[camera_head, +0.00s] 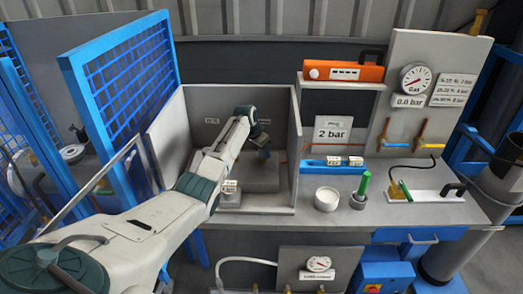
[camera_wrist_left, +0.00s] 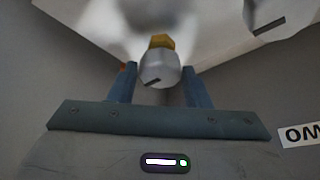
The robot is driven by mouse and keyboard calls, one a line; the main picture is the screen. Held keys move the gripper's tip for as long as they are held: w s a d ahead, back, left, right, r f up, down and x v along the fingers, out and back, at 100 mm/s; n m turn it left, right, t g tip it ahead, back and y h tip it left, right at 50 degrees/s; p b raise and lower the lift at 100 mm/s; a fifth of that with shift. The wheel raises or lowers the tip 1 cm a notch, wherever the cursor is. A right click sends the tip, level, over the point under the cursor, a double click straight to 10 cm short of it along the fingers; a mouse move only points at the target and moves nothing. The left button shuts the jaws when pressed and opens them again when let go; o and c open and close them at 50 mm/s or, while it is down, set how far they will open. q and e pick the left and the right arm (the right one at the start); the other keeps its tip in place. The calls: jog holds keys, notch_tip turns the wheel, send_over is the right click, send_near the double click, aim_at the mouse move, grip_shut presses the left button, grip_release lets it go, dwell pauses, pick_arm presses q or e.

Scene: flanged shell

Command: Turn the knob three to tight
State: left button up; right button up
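My left arm reaches into a grey open-topped box, and my left gripper (camera_head: 262,152) points down inside it. In the left wrist view the two blue fingers of the gripper (camera_wrist_left: 160,82) stand apart. A round grey knob (camera_wrist_left: 158,70) with a dark mark and a yellow-orange part behind it appears between their tips. Whether the fingers press on it I cannot tell. A second grey knob (camera_wrist_left: 268,14) with a dark mark shows at the upper right, apart from the fingers. Which knob is number three is not readable. My right gripper is not in view.
The grey box (camera_head: 172,150) has walls close around the gripper. Right of it on the bench are a "2 bar" sign (camera_head: 332,132), a blue strip (camera_head: 318,166), a white cup (camera_head: 327,199) and a green-handled tool (camera_head: 363,186). A gauge (camera_head: 415,79) labelled 0.0 bar stands on the panel.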

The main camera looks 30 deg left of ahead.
pick_arm(q)
jog(key=shift+o, duration=1.3)
jog(key=shift+r, duration=0.15)
jog(key=b+v, duration=0.3)
jog(key=v, duration=0.7)
jog(key=shift+r, duration=0.3)
jog(key=shift+s+f, duration=0.15)
